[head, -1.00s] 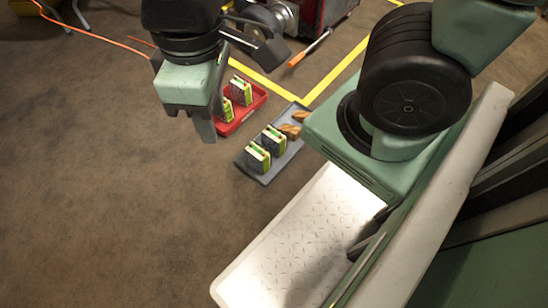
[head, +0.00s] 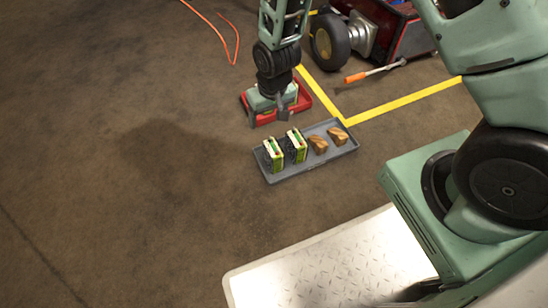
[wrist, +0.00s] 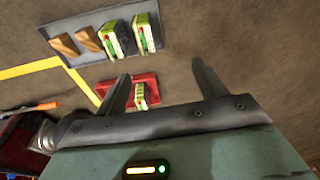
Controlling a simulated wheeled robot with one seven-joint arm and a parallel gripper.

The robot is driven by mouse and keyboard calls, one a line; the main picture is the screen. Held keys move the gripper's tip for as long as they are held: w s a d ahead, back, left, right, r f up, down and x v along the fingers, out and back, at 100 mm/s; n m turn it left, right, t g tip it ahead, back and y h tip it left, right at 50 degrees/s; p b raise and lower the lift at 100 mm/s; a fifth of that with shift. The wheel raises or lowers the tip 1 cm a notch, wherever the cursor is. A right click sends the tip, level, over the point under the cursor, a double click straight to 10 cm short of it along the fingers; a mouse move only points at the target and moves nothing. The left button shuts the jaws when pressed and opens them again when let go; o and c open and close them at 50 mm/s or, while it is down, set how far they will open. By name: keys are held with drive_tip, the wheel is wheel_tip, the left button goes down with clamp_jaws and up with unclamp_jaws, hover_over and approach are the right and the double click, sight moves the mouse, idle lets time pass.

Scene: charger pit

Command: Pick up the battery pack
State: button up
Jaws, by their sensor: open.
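Several battery packs show, small upright boxes in green, white and black. Two stand on the grey tray, a left one (head: 273,154) and a right one (head: 296,146). Another pack (wrist: 140,95) is in the red tray (head: 305,100), seen between my fingers in the wrist view, close to the left finger. My gripper (head: 267,118) is open and empty, pointing down at the red tray's near left side. In the wrist view my gripper (wrist: 161,69) has its fingers wide apart. The arm hides most of the red tray and its contents in the head view.
The grey tray (head: 315,165) also holds two brown wooden-looking pieces (head: 328,140). Yellow floor tape (head: 400,107) runs behind the trays. The floor at left is clear.

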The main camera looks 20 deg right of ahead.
approach(273, 147)
drive_tip(key=shift+m+h, duration=0.3)
drive_tip(key=shift+h, duration=0.1)
wheel_tip(273, 147, down, 5)
drive_tip(key=b, duration=0.7)
drive_tip(key=shift+a+r, duration=0.15)
drive_tip(key=shift+r, duration=0.1)
drive_tip(key=f+b, duration=0.1)
drive_tip(key=f, duration=0.1)
drive_tip(key=f+b, duration=0.2)
drive_tip(key=w+f+b, duration=0.1)
drive_tip(key=f+b, duration=0.1)
drive_tip(key=shift+a+f, duration=0.1)
drive_tip(key=shift+f, duration=0.15)
drive_tip(key=shift+r, duration=0.1)
drive_tip(key=shift+w, duration=0.1)
clamp_jaws()
